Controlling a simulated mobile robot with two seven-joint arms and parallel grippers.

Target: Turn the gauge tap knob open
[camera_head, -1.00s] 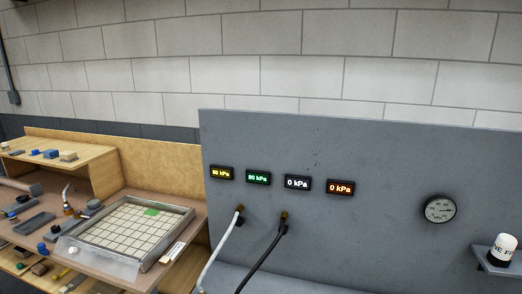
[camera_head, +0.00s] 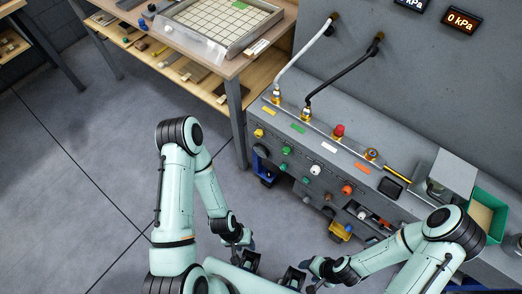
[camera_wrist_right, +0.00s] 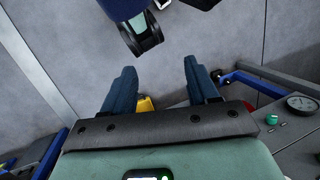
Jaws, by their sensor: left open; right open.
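The grey bench front (camera_head: 300,158) carries a row of small coloured knobs in the head view: yellow (camera_head: 258,132), green (camera_head: 286,150), white (camera_head: 315,170) and orange (camera_head: 347,189). I cannot tell which one is the gauge tap knob. My left gripper (camera_head: 247,262) is open, low in front of the bench. My right gripper (camera_head: 293,278) is open and empty, right of the left one; its two fingers (camera_wrist_right: 160,75) are spread in the wrist view. Both are apart from the knobs.
A wooden table (camera_head: 210,60) stands left. The floor (camera_head: 90,170) left is clear.

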